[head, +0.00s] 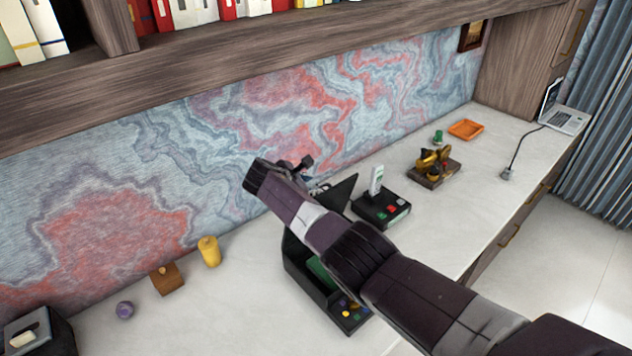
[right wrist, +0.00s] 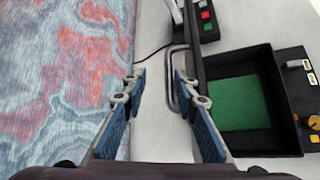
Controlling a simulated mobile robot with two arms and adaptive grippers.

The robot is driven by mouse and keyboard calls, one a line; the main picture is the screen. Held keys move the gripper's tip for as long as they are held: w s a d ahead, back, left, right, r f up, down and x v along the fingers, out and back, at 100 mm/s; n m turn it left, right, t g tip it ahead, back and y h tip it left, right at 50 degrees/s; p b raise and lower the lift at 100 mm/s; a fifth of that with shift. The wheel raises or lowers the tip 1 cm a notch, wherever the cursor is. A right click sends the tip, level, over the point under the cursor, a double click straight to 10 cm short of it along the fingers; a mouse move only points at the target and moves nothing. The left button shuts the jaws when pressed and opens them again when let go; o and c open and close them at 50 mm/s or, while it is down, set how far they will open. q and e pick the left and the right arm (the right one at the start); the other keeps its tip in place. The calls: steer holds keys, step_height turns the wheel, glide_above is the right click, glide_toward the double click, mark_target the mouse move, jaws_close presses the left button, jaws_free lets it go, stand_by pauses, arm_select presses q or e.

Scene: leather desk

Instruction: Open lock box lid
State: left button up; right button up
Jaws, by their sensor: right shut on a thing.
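The lock box (head: 302,277) is a black box on the desk, partly hidden behind my right arm in the head view. In the right wrist view the box (right wrist: 263,137) shows its green inside, so it stands open. Its dark lid (head: 340,192) is raised steeply and shows nearly edge-on in the right wrist view (right wrist: 197,40). A metal handle (right wrist: 173,80) is on the lid. My left gripper is not in view.
A black device with coloured buttons (head: 383,212) stands close beside the box. A brass item on a wooden base (head: 434,168), an orange tray (head: 466,129) and a laptop (head: 564,119) are farther right. A yellow cylinder (head: 209,251) and wooden block (head: 167,279) stand left. The patterned wall is close behind.

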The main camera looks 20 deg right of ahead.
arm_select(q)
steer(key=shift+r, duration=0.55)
arm_select(e)
steer(key=shift+t, duration=0.4)
steer(key=a+r, duration=0.1)
steer(key=w+a+r, duration=0.1)
steer(key=r, duration=0.1)
steer(key=shift+a+r, duration=0.2)
steer(key=shift+a, duration=0.3)
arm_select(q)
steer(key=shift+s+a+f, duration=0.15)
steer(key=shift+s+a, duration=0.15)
arm_select(e)
steer(key=v, duration=1.5)
steer(key=shift+s+a+f, duration=0.2)
steer(key=shift+a+f, duration=0.1)
steer(key=shift+f, duration=0.05)
steer(key=shift+f, duration=0.1)
